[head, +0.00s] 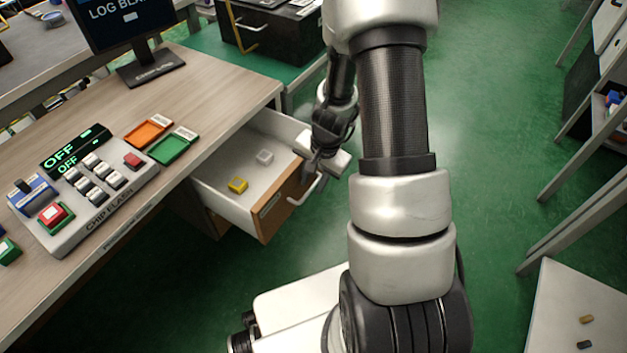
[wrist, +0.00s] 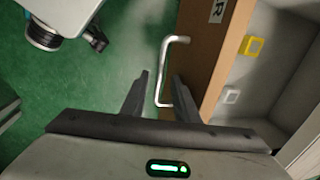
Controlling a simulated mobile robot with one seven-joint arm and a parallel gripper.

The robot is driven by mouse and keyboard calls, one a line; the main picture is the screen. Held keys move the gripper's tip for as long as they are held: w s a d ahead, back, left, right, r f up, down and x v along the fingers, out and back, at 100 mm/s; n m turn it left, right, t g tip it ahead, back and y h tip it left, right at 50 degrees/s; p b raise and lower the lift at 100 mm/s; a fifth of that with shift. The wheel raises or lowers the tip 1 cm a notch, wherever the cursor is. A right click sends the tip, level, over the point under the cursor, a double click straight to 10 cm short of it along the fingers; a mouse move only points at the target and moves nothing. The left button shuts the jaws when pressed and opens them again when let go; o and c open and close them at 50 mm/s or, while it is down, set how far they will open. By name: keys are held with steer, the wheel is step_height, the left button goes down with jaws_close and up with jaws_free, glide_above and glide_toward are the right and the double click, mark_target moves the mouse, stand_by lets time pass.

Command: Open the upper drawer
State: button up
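The upper drawer (head: 220,205) is pulled out from under the desk in the head view, with a brown wooden front (head: 285,203) and white inside. Its silver bar handle (head: 304,192) also shows in the wrist view (wrist: 161,70), on the drawer front. My gripper (wrist: 161,76) is open, with its two dark fingers apart and the handle bar between them in the picture. I cannot tell whether a finger touches the bar. In the head view my arm hides part of the area beside the drawer front.
A yellow block (head: 238,186) and a white block (head: 265,157) lie in the drawer. The desk (head: 200,90) carries a button panel (head: 90,190), an orange tray (head: 148,133) and a green tray (head: 172,147). Green floor (head: 490,130) is clear to the right of my arm.

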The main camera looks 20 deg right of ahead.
step_height(320, 180, up, 17)
steer(key=s+d+p, duration=0.2)
steer(key=p, duration=0.4)
steer(key=shift+s, duration=0.3)
steer(key=shift+a+r, duration=0.1)
steer(key=s+a+r+n+t, duration=0.1)
steer(key=s+a+r+n, duration=0.15)
steer(key=r, duration=0.45)
steer(key=s+a+r+n+t, duration=0.1)
steer(key=a+r+n, duration=0.25)
steer(key=r, duration=0.35)
steer(key=s+a+r+n+t+h, duration=0.1)
steer(key=s+a+r+n+t, duration=0.3)
steer(key=s+r, duration=0.65)
step_height(320, 180, up, 18)
steer(key=d+g+p, duration=0.1)
steer(key=g+p, duration=0.1)
steer(key=p, duration=1.6)
steer(key=shift+f+n+p, duration=0.2)
steer(key=shift+n+p, duration=0.1)
